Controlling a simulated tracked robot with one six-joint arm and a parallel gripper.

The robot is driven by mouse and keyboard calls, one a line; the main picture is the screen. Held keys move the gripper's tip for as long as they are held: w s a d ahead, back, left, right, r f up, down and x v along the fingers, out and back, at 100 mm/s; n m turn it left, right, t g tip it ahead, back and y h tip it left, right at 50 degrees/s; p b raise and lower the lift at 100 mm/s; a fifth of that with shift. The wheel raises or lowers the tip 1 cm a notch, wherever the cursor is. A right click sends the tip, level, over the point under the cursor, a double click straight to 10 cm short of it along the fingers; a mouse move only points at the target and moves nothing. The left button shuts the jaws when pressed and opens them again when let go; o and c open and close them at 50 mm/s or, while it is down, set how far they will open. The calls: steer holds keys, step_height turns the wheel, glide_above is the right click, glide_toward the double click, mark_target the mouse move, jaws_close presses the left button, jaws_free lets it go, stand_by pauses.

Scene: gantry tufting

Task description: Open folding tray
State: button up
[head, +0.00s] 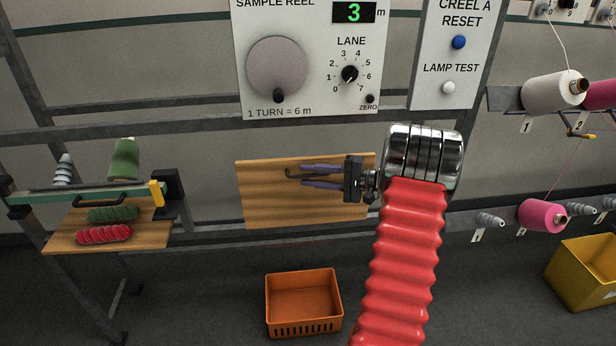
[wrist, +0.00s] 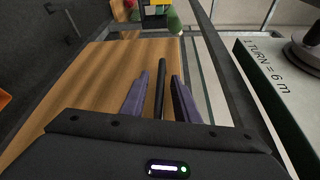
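The folding tray is a flat wooden board (head: 262,205) in the middle of the head view, below the sample reel panel. It looks steeply set or upright against the frame; its exact tilt is hard to tell. A dark bar handle (wrist: 161,88) runs along its face. My gripper (head: 290,176) reaches in from the right across the board, with two purple fingers. In the wrist view, my gripper (wrist: 160,76) has its fingers apart, one on each side of the handle, with a gap showing beside it. The handle's near end is hidden by my gripper.
The sample reel panel (head: 310,90) hangs just above the board. An orange crate (head: 303,300) stands on the floor below. At left, another wooden tray (head: 150,240) holds green and red yarn. Yarn cones (head: 550,92) and a yellow crate (head: 585,270) are at right.

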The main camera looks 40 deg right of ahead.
steer(key=shift+w+a, duration=0.2)
steer(key=shift+w, duration=0.15)
jaws_close()
steer(key=shift+f, duration=0.1)
stand_by(0.3)
